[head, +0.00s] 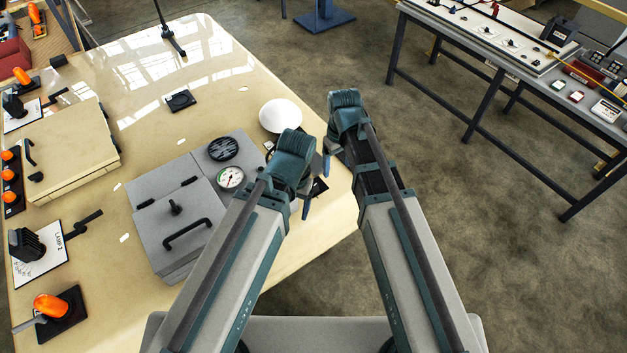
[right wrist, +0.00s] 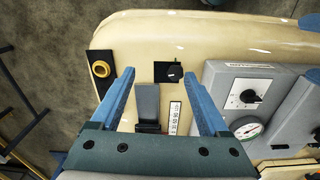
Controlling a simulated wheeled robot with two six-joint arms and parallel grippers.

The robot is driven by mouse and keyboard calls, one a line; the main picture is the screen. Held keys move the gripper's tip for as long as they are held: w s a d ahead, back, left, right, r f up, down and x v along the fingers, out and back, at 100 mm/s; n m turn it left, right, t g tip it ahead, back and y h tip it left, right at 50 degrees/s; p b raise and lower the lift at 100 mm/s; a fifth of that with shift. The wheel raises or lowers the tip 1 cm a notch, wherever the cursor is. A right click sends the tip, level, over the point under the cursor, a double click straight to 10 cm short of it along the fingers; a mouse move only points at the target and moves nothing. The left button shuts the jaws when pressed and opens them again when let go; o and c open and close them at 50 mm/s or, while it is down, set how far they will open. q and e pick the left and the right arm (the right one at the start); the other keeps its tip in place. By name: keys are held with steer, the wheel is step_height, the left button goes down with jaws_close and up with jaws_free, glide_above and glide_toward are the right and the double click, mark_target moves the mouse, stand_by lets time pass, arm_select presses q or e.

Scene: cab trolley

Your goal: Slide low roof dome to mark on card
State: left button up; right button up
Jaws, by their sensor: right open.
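A white low dome (head: 281,116) sits on the tabletop near its right edge in the head view. In the right wrist view, a grey slider tab (right wrist: 147,103) on a black base stands beside a white card strip (right wrist: 175,118) with scale marks. My right gripper (right wrist: 160,74) is open, with its blue fingers on either side of the tab and strip, apart from them in the picture. It also shows in the head view (head: 328,163), mostly behind its own wrist. My left gripper (head: 305,205) is largely hidden by its arm, so its jaws are unclear. The mark is too small to read.
A grey box with a gauge (head: 230,178) and a black handle stands left of my arms. Lamp cards and orange knobs line the far left.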

mark_target(314, 187)
steer(key=w+a+n, duration=0.3)
steer(key=a, duration=0.4)
steer(key=f+b, duration=1.4)
steer(key=shift+s+d, duration=0.1)
steer(key=shift+d, duration=0.1)
steer(key=shift+r, duration=0.1)
jaws_close()
stand_by(1.0)
